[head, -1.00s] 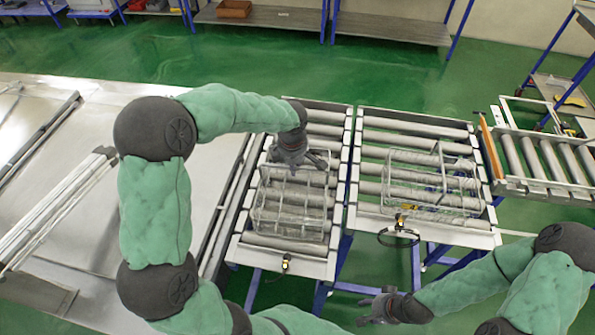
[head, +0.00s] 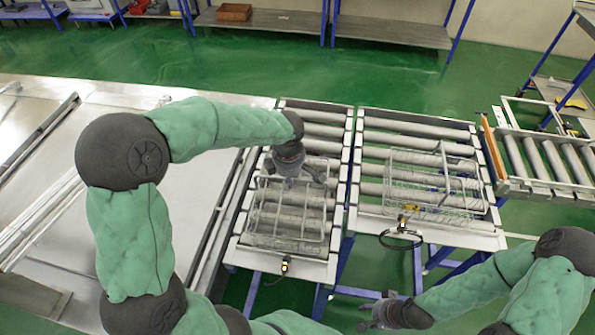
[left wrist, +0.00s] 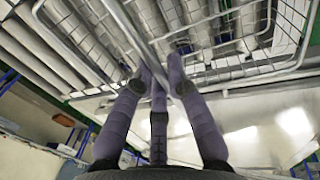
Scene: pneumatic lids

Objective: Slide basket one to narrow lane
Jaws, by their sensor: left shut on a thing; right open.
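A wire basket (head: 288,218) sits on the rollers of the left roller lane (head: 330,275), towards its near end. A second wire basket (head: 436,190) sits on the wider roller lane (head: 450,233) to the right. I cannot tell which is basket one by any label. My left gripper (head: 301,181) is at the far rim of the left basket, shut on its wire. In the left wrist view its fingers (left wrist: 160,82) close around a wire bar of the basket (left wrist: 240,72). My right gripper (head: 378,312) is open and empty, low in front of the lanes.
A narrow gap separates the two lanes. A metal table (head: 110,200) adjoins the left lane on its left. Another roller conveyor (head: 552,158) stands at the right behind an orange bar. A black hose loop (head: 400,238) hangs at the right lane's near edge. Green floor lies behind.

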